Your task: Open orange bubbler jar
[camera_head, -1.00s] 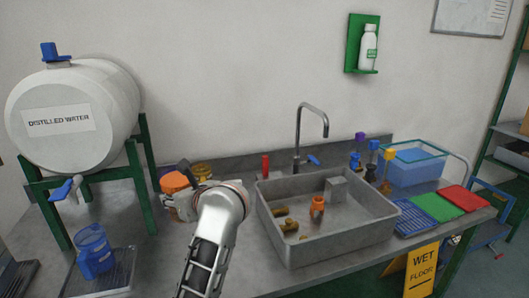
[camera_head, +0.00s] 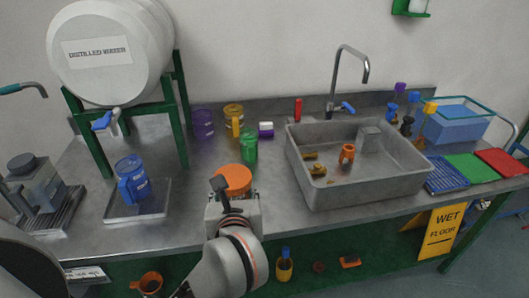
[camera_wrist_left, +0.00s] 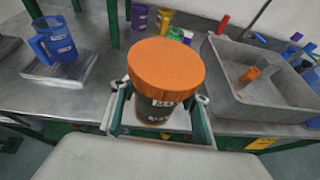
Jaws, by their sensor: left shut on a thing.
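The orange bubbler jar has a broad orange lid (camera_wrist_left: 165,68) and a dark body (camera_wrist_left: 155,110) with a white label. The lid sits on the jar. My left gripper (camera_wrist_left: 160,118) is shut on the jar body, one finger on each side, below the lid. In the head view the orange lid (camera_head: 235,179) shows just beyond my left gripper (camera_head: 234,203), near the counter's front edge. The gripper hides the jar body there. I cannot tell whether the jar touches the counter. My right gripper is not in view.
A green jar (camera_head: 249,147) stands close behind the orange lid. Purple (camera_head: 203,124) and yellow (camera_head: 234,118) jars stand further back. A blue jug (camera_head: 132,180) is on a tray at left under the water barrel (camera_head: 110,50). The sink (camera_head: 360,190) is at right.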

